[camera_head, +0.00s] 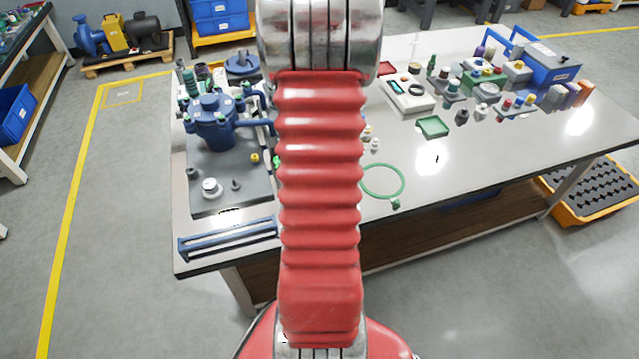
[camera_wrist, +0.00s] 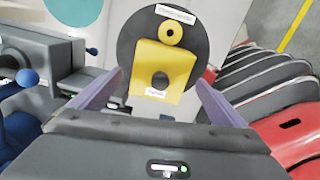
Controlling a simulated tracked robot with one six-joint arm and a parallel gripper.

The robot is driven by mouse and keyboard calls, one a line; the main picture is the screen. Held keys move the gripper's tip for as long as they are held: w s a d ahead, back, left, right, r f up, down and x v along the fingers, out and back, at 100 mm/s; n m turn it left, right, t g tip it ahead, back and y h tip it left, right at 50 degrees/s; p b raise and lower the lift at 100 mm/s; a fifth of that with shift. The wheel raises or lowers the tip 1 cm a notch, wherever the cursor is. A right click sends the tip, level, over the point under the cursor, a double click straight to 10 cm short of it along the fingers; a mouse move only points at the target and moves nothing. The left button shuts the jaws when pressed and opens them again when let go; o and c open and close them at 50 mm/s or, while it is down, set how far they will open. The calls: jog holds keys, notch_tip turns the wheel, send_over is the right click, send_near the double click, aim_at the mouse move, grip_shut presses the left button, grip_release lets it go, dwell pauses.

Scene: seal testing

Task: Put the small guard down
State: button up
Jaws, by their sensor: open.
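In the wrist view a yellow bracket-like piece, probably the small guard (camera_wrist: 180,66), lies over a round black disc (camera_wrist: 130,50). It has a ring-shaped upper end, a dark round knob or hole in its middle and a small label on its lower edge. The disc has a white label too small to read. My gripper (camera_wrist: 159,79) is open, with one grey-purple finger on each side of the yellow piece. I cannot tell whether either finger touches it. In the head view my red arm hides my gripper and the middle of the table.
A blue pump body (camera_head: 213,125) stands on a dark mat (camera_head: 232,188) at the table's left. A blue rail frame (camera_head: 228,238) lies at the front left edge. A green loop (camera_head: 382,196) and green tray (camera_head: 433,126) lie right of my arm. The front right tabletop is clear.

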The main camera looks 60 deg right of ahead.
notch_tip(320, 180, up, 7)
jog(key=shift+f, duration=0.15)
dwell(0.9)
jog(key=shift+w+a, duration=0.1)
jog(key=shift+w, duration=0.1)
jog(key=w+a+r+m+t, duration=0.1)
jog(key=w+a+r+m, duration=0.1)
jog(key=w+a+r, duration=0.35)
jog(key=w+a+r+m+h, duration=0.1)
jog(key=w+a+r, duration=0.15)
jog(key=a, duration=0.55)
jog(key=w+a+r+m+t, duration=0.1)
jog(key=w+a+r+m, duration=0.1)
jog(key=w+a+r, duration=0.3)
jog(key=s+a+r+m+t, duration=0.1)
jog(key=s+a+r+m, duration=0.1)
jog(key=a, duration=0.9)
jog(key=s+a+r+m+t+y, duration=0.1)
jog(key=s+a, duration=0.4)
jog(key=a, duration=0.6)
notch_tip(320, 180, up, 2)
jog(key=m+t, duration=0.1)
jog(key=m, duration=0.1)
jog(key=shift+s+a+m+t, duration=0.15)
jog(key=shift+a+m+t, duration=0.15)
jog(key=shift+a, duration=0.1)
